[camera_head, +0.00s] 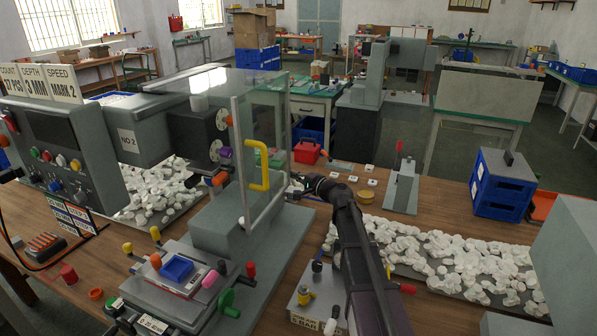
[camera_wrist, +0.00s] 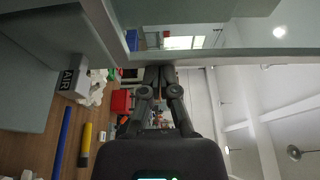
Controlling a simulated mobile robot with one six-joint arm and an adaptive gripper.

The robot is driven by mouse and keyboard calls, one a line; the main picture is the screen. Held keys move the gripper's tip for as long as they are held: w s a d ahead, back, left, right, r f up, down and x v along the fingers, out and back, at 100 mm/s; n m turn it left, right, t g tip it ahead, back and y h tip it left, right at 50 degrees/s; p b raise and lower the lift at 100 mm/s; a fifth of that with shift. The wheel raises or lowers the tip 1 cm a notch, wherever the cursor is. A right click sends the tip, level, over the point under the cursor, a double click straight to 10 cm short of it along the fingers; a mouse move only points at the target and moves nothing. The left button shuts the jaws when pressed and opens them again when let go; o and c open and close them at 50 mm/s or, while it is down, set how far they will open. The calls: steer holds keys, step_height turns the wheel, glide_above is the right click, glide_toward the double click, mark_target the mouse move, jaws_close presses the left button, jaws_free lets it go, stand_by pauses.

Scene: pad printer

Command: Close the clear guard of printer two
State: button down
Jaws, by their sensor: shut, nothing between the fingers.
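Printer two (camera_head: 138,144), marked "NO.2", stands at the left. Its clear guard (camera_head: 269,118) has a see-through panel between pale upright bars, with a yellow handle (camera_head: 265,168) on its face. A clear top sheet (camera_head: 205,82) reaches back toward the printer body. I cannot tell how far the guard is from its closed position. My gripper (camera_head: 293,184) is shut and empty, close to the guard's right upright bar. In the wrist view the closed fingertips (camera_wrist: 160,70) lie close to a pale bar (camera_wrist: 190,60); contact is unclear.
A fixture with a blue pad (camera_head: 176,268) and coloured knobs sits in front of the printer. White parts (camera_head: 440,262) are heaped on the right of the table. A grey stand (camera_head: 401,187) and blue crates (camera_head: 503,184) stand beyond. A red box (camera_head: 307,151) sits behind my gripper.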

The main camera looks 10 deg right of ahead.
stand_by(0.5)
steer(key=w+d, duration=0.2)
steer(key=w, duration=0.2)
steer(key=v, duration=1)
steer(key=shift+s, duration=0.25)
steer(key=shift+a, duration=0.1)
